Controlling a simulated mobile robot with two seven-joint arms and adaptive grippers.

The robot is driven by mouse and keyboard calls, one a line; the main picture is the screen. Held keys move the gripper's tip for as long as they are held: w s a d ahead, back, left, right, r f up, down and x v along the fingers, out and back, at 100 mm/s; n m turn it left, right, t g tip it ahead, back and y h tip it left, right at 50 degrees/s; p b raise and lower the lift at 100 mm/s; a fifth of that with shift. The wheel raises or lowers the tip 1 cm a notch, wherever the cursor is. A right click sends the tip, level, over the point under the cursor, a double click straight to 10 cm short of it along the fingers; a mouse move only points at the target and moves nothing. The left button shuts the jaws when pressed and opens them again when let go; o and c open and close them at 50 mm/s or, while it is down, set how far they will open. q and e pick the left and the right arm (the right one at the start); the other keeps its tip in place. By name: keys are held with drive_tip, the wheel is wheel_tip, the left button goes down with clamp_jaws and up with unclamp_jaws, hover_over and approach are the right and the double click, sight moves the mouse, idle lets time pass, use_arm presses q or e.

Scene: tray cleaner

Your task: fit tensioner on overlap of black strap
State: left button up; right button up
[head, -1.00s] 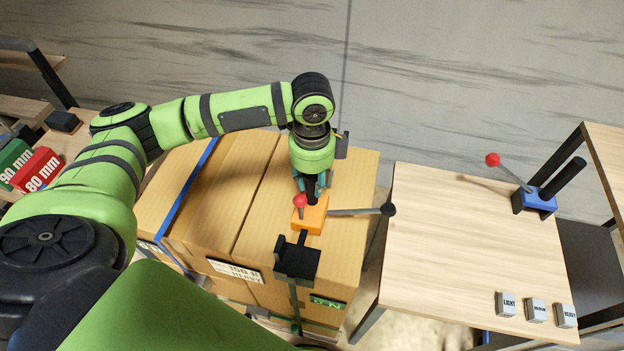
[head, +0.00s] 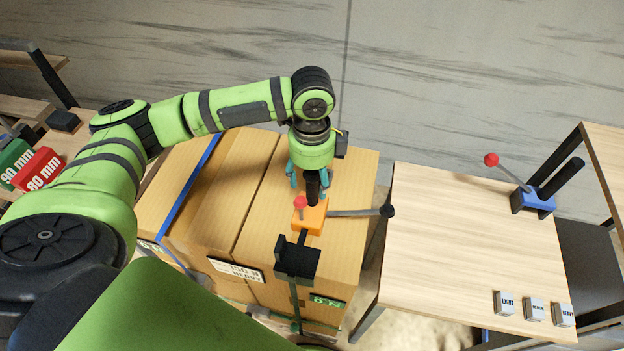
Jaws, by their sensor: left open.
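The orange tensioner (head: 311,219) sits on top of the right-hand carton in the head view. It has a red knob (head: 300,202), a black upright grip (head: 312,184) and a grey lever with a black ball end reaching right. A black block-like part (head: 297,259) lies at its near side, with the black strap (head: 295,300) running down the carton's front face below it. The strap overlap itself is hidden. My left gripper (head: 309,186) is open, its teal fingers on either side of the black grip. My right gripper is not in view.
Cartons (head: 235,190) stand side by side; a blue strap (head: 188,187) crosses the left one. A wooden table (head: 460,235) at right bears a blue tool (head: 534,200) and several small labelled blocks (head: 534,309). Red (head: 39,169) and green boxes lie far left.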

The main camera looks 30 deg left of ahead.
use_arm(q)
wheel_tip(320, 180, up, 11)
drive_tip(key=shift+d+f, duration=0.1)
drive_tip(key=shift+f, duration=0.1)
drive_tip(key=shift+s+f, duration=0.1)
idle(0.4)
